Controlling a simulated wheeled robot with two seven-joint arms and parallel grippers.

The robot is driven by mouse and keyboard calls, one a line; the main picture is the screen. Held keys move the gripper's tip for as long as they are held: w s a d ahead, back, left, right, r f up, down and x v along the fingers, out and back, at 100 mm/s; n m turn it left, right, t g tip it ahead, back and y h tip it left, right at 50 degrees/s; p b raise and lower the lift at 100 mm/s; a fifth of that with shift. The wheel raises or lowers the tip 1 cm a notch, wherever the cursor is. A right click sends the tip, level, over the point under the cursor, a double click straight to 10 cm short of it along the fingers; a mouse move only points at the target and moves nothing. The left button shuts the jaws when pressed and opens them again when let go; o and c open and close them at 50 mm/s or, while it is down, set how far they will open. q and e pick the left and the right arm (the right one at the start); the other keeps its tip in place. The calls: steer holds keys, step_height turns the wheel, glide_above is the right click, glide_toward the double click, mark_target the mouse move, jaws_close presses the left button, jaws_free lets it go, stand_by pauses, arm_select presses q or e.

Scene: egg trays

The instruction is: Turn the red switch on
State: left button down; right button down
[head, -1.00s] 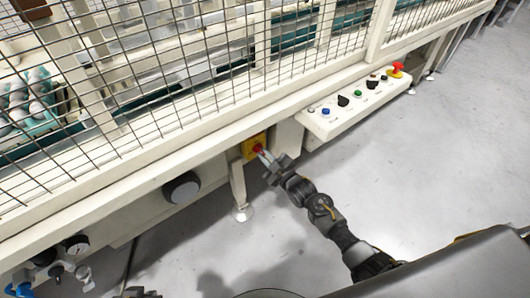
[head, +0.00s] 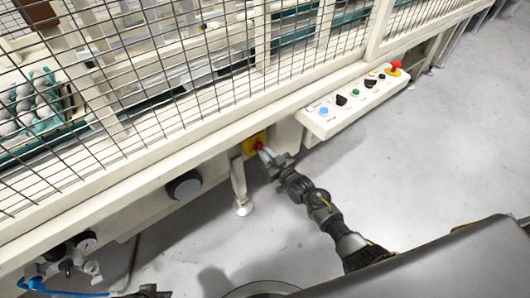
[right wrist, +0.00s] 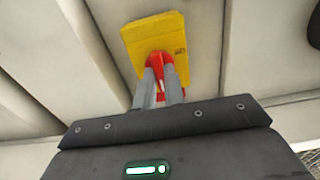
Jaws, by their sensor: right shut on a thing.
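The red switch (right wrist: 158,62) sits on a yellow plate (right wrist: 179,30) fixed to the cream machine frame. In the head view the yellow plate (head: 249,146) is under the frame's lower beam, and the red switch (head: 259,146) is partly hidden by my right gripper (head: 266,154). My right gripper (right wrist: 164,86) is shut on the red switch, with a grey finger on each side of its handle. Part of the handle shows red between the fingers. At the bottom edge of the head view a dark piece of my left arm shows; its fingers cannot be made out.
A white control panel (head: 345,108) with several buttons and a red emergency knob (head: 395,66) juts out to the right. A black round knob (head: 184,186) is left of the switch. Wire mesh encloses the machine above. The grey floor in front is open.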

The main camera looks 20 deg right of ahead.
steer(key=shift+f, duration=0.1)
stand_by(0.3)
steer(key=c, duration=1.5)
jaws_free()
steer(key=shift+s, duration=0.1)
